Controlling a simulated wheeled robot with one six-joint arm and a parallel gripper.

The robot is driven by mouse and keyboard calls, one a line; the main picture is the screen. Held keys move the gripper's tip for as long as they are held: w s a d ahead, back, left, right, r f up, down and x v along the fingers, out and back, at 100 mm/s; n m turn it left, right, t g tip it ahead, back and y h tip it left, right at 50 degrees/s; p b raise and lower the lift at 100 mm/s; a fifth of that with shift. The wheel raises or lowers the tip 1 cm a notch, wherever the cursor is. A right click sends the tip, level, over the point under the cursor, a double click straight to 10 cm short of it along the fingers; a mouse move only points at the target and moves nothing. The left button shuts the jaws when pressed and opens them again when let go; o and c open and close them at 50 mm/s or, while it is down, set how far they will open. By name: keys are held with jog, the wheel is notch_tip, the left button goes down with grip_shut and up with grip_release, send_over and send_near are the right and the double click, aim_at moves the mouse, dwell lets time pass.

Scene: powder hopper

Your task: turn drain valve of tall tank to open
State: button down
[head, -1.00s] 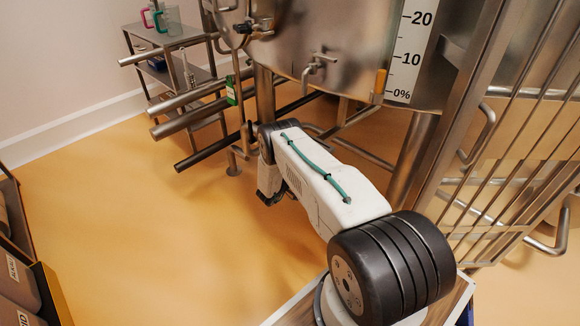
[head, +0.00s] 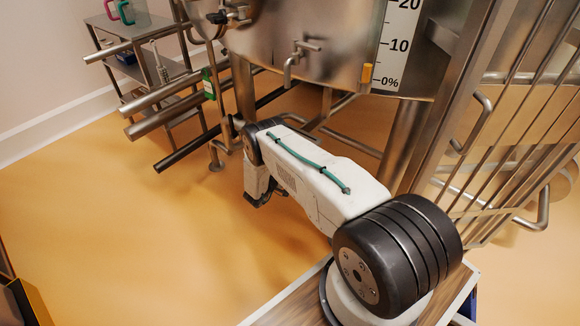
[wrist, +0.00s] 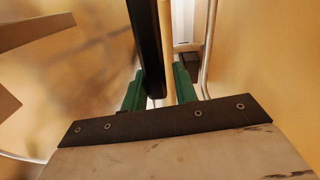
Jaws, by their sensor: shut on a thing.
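The tall steel tank (head: 330,75) with a percent scale (head: 394,50) stands at the top middle of the head view. A small valve with a spout and a cross handle (head: 300,54) is on its lower wall. Another valve with a dark handle (head: 222,16) sits further left; I cannot tell which is the drain valve. My arm reaches left below the tank, and its end hangs low, apart from both valves in the picture. In the wrist view my gripper (wrist: 158,92) has green fingers, shut on a long dark bar (wrist: 146,45). The bar's far end is out of view.
Steel pipes (head: 163,95) stick out left of the tank. A shelf cart (head: 120,22) with cups stands behind them. A barred metal gate (head: 510,110) closes off the right. The orange floor (head: 100,210) at left is clear. A dark box (head: 28,300) shows at lower left.

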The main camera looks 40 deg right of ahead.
jog(key=shift+s+a+f, duration=0.1)
jog(key=shift+s+f, duration=0.2)
jog(key=shift+f, duration=0.3)
jog(key=c, duration=1.3)
grip_release()
jog(key=shift+w+f, duration=0.1)
jog(key=shift+f, duration=0.1)
jog(key=shift+r, duration=0.1)
jog(key=shift+w, duration=0.1)
jog(key=v, duration=0.7)
jog(key=shift+a+r, duration=0.2)
jog(key=shift+a, duration=0.2)
